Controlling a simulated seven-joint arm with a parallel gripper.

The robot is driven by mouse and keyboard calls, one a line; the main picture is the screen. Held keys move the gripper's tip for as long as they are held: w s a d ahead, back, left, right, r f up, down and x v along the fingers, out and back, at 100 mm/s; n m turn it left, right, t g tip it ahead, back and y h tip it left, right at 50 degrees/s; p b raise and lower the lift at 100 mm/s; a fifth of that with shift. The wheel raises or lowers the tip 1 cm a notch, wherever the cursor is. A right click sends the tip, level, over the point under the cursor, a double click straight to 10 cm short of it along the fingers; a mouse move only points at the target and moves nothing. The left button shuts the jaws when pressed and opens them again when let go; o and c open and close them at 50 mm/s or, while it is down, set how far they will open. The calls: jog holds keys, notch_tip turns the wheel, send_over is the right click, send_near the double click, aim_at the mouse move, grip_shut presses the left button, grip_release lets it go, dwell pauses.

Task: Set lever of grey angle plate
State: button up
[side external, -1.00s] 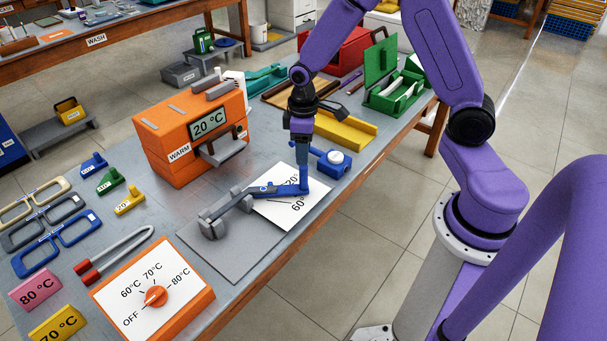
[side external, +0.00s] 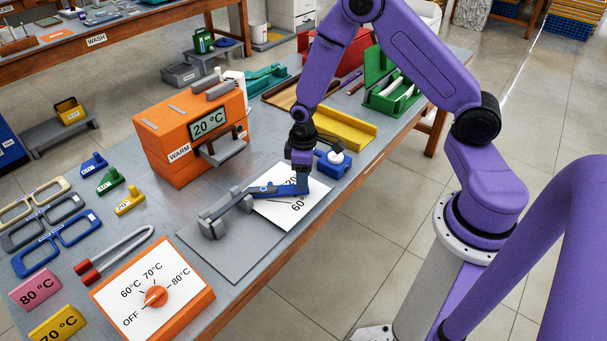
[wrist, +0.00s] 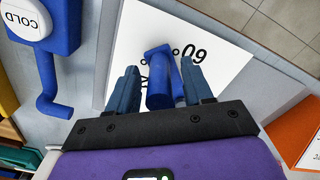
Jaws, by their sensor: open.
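The grey angle plate (side external: 217,258) lies flat on the bench's near edge, with a grey clamp block (side external: 211,228) on it. Its blue lever (side external: 262,189) reaches right, over a white card (side external: 290,211) printed with angle marks; "60°" is readable. The lever's upright blue handle (wrist: 160,80) shows in the wrist view. My gripper (side external: 301,173) is low over the lever's right end, pointing down. In the wrist view my gripper (wrist: 160,82) is open, with one dark blue finger on each side of the handle. Whether either finger touches it I cannot tell.
A blue COLD box (side external: 333,164) with a white button stands close behind my gripper, its bent blue arm beside it. An orange WARM unit (side external: 190,140) is at the back left. An orange dial box (side external: 160,300) and red-handled tongs (side external: 118,252) are in front.

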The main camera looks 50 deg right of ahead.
grip_shut()
jog(key=shift+w+d+n, duration=0.45)
jog(key=shift+w+n, duration=0.05)
jog(key=shift+w, duration=0.05)
jog(key=w+d+n, duration=0.1)
jog(key=w+n, duration=0.1)
jog(key=w+d+n, duration=0.1)
jog(key=w+n, duration=0.1)
jog(key=w+d+n, duration=0.1)
jog(key=w+n, duration=0.1)
jog(key=w, duration=0.1)
jog(key=shift+w+d, duration=0.1)
jog(key=shift+w+n, duration=0.3)
jog(key=shift+w, duration=1.05)
grip_release()
